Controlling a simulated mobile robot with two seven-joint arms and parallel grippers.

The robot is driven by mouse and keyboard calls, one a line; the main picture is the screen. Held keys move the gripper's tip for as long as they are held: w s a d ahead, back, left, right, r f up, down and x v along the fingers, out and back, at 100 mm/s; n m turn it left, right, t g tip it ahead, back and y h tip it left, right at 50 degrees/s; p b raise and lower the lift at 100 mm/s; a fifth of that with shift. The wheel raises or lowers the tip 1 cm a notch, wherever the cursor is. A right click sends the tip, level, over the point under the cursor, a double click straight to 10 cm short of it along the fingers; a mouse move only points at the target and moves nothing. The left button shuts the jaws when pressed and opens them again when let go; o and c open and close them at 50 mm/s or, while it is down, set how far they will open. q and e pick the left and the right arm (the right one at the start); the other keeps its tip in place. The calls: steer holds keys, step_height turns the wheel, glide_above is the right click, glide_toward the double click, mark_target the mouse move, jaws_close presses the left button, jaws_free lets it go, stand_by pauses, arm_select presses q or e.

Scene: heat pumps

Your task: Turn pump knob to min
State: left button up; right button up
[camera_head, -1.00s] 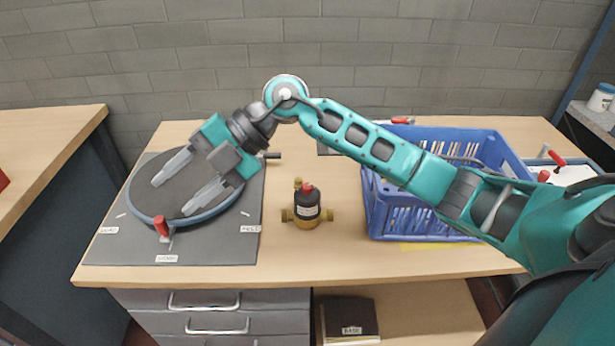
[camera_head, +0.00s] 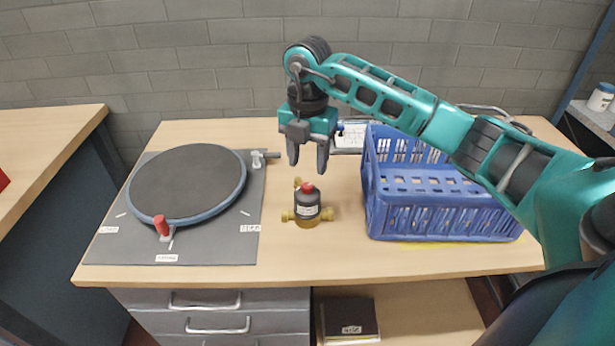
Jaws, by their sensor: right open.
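The pump (camera_head: 307,207) is a small black cylinder with brass fittings, upright on the wooden table. It has a red knob (camera_head: 307,187) on top. My right gripper (camera_head: 308,165) points down above the pump, with its two grey fingers apart and nothing between them. The fingertips appear a little above and behind the knob; the exact distance cannot be told. The knob's setting is too small to read. My left gripper is not in view.
A round dark disc with a blue rim (camera_head: 187,184) lies on a grey labelled mat (camera_head: 215,240) at the left, with a red-handled clamp (camera_head: 162,226) at its front. A blue crate (camera_head: 445,215) stands right of the pump. Bare wood (camera_head: 300,258) lies in front of the pump.

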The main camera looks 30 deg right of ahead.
mark_target(307, 185)
steer(key=shift+f, duration=2.7)
steer(key=shift+c, duration=0.5)
jaws_close()
